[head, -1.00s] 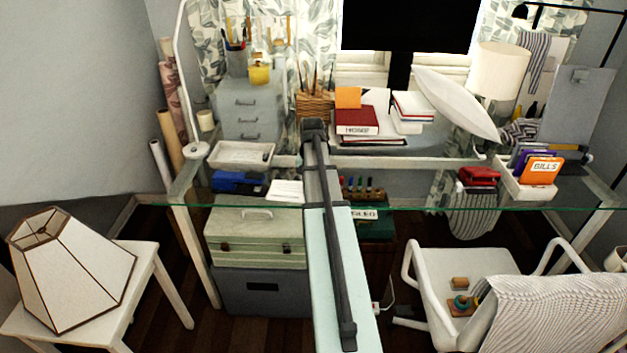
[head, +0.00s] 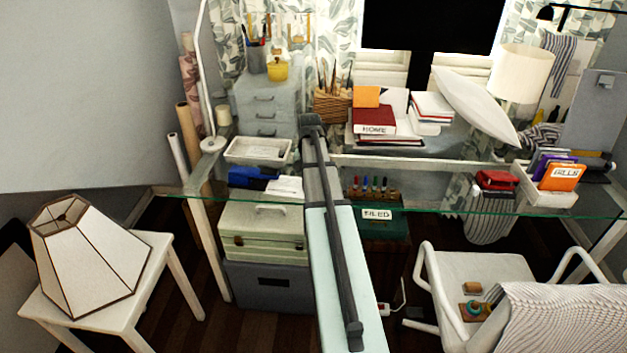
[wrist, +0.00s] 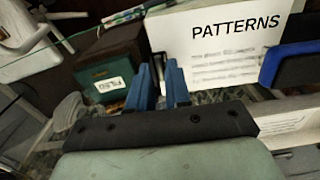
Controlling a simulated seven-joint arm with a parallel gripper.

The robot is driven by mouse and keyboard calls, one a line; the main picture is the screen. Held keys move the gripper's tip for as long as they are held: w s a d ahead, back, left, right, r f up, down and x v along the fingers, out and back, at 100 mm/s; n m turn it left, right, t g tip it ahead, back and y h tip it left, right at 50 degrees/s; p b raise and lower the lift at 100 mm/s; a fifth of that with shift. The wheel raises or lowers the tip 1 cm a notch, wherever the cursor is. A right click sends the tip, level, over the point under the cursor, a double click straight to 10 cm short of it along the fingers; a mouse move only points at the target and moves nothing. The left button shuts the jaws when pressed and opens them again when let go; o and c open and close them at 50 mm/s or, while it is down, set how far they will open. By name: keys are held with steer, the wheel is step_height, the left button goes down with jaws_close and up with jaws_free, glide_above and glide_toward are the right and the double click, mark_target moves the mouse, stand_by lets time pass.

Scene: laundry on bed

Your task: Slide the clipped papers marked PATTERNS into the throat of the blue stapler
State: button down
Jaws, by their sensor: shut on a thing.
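The clipped papers (wrist: 225,45), a white sheet marked PATTERNS, stand out beyond my gripper (wrist: 160,75) in the wrist view. My gripper's blue fingers are close together at the papers' lower left corner and shut on them; the exact grip and the clip are hard to see. In the head view the papers (head: 287,187) show left of my arm, while my gripper is hidden. The blue stapler (head: 250,178) lies on the glass desk left of the papers. The stapler (wrist: 292,58) meets the papers' right edge in the wrist view; I cannot tell how far they are inside the throat.
A white tray (head: 257,151) stands behind the stapler. A red stapler (head: 497,180) and a file holder (head: 545,195) sit farther right.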

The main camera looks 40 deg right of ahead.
steer(key=shift+w+a, duration=0.1)
stand_by(0.3)
steer(key=c, duration=1)
jaws_free()
step_height(320, 180, up, 14)
steer(key=shift+f, duration=0.1)
